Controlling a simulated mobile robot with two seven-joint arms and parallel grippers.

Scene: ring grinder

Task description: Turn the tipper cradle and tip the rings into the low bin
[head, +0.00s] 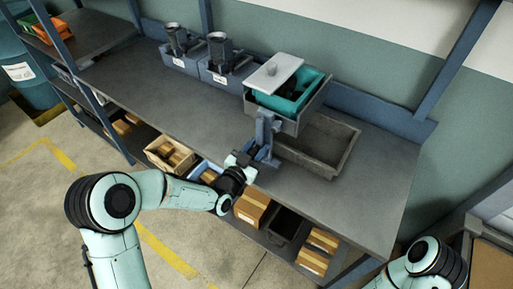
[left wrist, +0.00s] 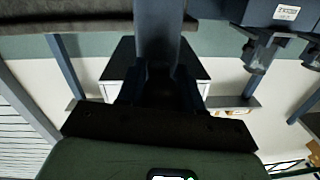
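The tipper cradle (head: 290,122) is a grey box on a blue-grey post at the bench's front. It holds a teal tub (head: 300,92) partly under a pale plate (head: 272,72); I cannot make out the rings. The low bin (head: 345,135), a wide grey tray, sits on the bench right of the post, below the cradle. My left gripper (head: 238,160) is at the lower front of the post. In the left wrist view, its dark fingers flank a blue-grey bar (left wrist: 158,35) closely on both sides and appear shut on it. My right gripper is out of view.
Two blue-grey bins with dark cups (head: 185,60) stand at the back of the bench, left of the cradle. The bench's left stretch (head: 125,80) is clear. Cardboard boxes (head: 252,205) and trays fill the shelf below. A blue frame upright (head: 455,60) rises at right.

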